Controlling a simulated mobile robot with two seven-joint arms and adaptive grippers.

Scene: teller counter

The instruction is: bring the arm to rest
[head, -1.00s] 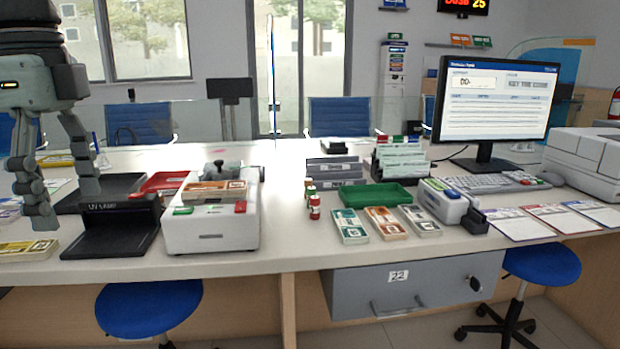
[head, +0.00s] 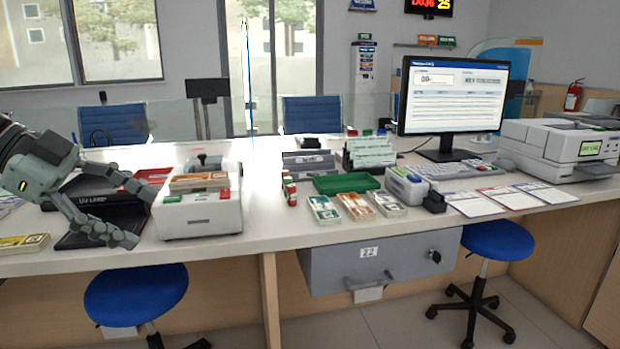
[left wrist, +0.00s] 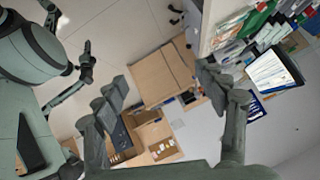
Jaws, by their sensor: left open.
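My left gripper (head: 136,212) is at the left of the head view, tilted, its fingers pointing right and down in front of the UV lamp box (head: 98,205). Its fingers are spread and nothing is between them. In the left wrist view the two fingers of the left gripper (left wrist: 160,82) stand wide apart, with floor and furniture beyond. My right gripper does not show in the head view. Part of my own body shows at the left of the left wrist view.
A white counting machine (head: 200,218) with banknotes on top stands just right of the gripper. Banknote bundles (head: 356,206), a green tray (head: 346,183) and a monitor (head: 450,95) stand further right. Blue stools (head: 136,294) stand before the counter (head: 270,240).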

